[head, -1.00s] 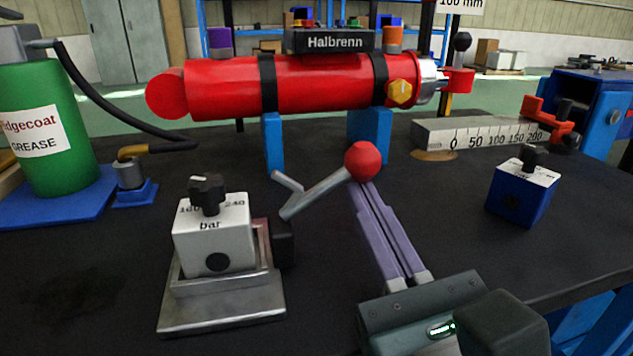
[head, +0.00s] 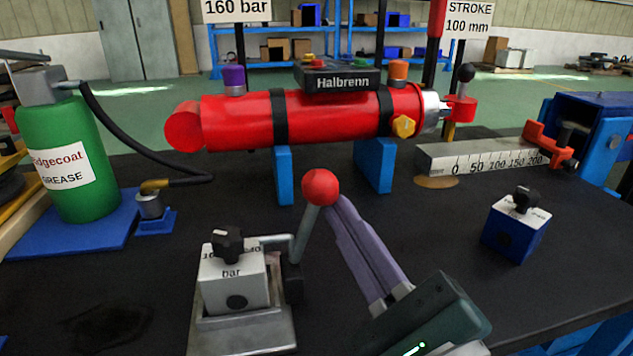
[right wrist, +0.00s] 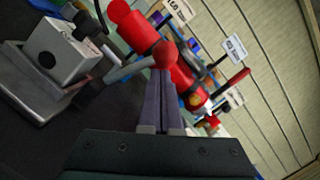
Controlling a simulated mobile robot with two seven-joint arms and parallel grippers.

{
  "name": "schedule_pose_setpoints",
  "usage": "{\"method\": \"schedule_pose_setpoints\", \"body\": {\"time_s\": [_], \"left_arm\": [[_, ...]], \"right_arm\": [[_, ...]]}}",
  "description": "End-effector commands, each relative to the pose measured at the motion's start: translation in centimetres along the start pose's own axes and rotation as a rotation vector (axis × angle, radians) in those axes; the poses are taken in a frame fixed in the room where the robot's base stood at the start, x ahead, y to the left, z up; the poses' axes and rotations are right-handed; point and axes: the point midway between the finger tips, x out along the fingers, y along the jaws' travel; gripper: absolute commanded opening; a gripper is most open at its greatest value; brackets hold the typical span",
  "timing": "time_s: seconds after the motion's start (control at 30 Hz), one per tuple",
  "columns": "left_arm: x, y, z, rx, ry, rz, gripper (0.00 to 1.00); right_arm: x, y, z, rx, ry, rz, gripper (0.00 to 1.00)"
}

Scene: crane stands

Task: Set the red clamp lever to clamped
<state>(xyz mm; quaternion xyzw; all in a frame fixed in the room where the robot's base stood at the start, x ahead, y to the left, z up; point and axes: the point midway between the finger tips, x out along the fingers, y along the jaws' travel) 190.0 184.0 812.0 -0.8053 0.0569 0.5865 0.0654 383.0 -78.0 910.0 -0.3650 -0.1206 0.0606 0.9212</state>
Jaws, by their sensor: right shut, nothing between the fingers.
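The red clamp lever is a grey bar with a red ball knob (head: 320,187). It rises steeply from the right side of a metal clamp (head: 243,335), leaning slightly right in the head view. The clamp holds a white block (head: 233,280) marked "bar" with a black knob on top. My right gripper (head: 335,203) is shut and empty, its purple fingers reaching up from the lower right. Its fingertips are at the ball's lower right, seemingly touching it. In the right wrist view the ball (right wrist: 165,54) sits just beyond the fingertips. My left gripper is out of view.
A red cylinder (head: 330,116) on blue supports stands behind the lever. A green grease can (head: 62,160) with a hose is at left. A blue block (head: 516,228) and a ruler bar (head: 480,157) are at right. Bare black table lies between.

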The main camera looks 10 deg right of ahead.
Motion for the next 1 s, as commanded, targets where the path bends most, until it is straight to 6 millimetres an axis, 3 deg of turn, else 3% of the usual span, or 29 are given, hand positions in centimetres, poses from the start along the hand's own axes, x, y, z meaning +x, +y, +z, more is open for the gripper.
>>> {"method": "schedule_pose_setpoints", "body": {"time_s": [0.2, 1.0], "left_arm": [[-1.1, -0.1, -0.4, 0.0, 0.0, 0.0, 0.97], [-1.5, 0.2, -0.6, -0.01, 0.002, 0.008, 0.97]], "right_arm": [[0.3, 0.1, 1.0, -0.13, 0.001, 0.034, 0.0], [0.4, 0.5, 1.6, -0.122, 0.001, 0.032, 0.0]]}}
